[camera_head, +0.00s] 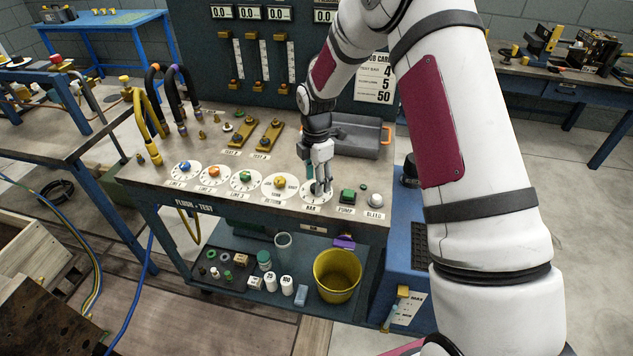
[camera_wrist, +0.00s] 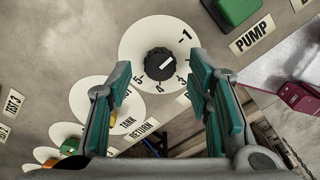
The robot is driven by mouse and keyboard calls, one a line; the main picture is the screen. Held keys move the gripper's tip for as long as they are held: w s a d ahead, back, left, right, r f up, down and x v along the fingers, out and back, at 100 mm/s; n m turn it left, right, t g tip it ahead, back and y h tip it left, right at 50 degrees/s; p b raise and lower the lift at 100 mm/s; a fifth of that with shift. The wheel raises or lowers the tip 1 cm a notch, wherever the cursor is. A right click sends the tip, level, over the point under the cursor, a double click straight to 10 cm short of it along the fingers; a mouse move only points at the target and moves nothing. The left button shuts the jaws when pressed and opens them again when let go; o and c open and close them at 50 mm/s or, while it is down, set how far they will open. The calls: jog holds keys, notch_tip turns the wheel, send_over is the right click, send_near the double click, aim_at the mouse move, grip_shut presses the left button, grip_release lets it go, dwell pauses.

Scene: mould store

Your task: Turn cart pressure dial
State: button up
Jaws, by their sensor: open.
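The pressure dial is a black ridged knob (camera_wrist: 160,64) on a round white scale plate (camera_wrist: 137,37) with numbers from 1 to 5, seen at the top middle of the wrist view. In the head view its plate (camera_head: 307,197) lies at the cart top's front edge, above a BAR label, with the knob mostly hidden by my gripper (camera_head: 321,189). My gripper (camera_wrist: 161,66) is open and empty. Its teal-padded fingers point down over the dial, one to each side of the knob in the wrist view, with gaps between. I cannot tell whether the fingertips reach knob height.
A green PUMP button (camera_head: 347,196) and a pale BLEED button (camera_head: 375,200) sit right of the dial. The yellow-handled RETURN selector (camera_head: 280,181) is to its left, beside several line valves. A yellow bucket (camera_head: 337,282) is on the shelf below.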

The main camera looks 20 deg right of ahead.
jog(key=shift+f, duration=0.75)
jog(key=shift+c, duration=0.5)
grip_shut()
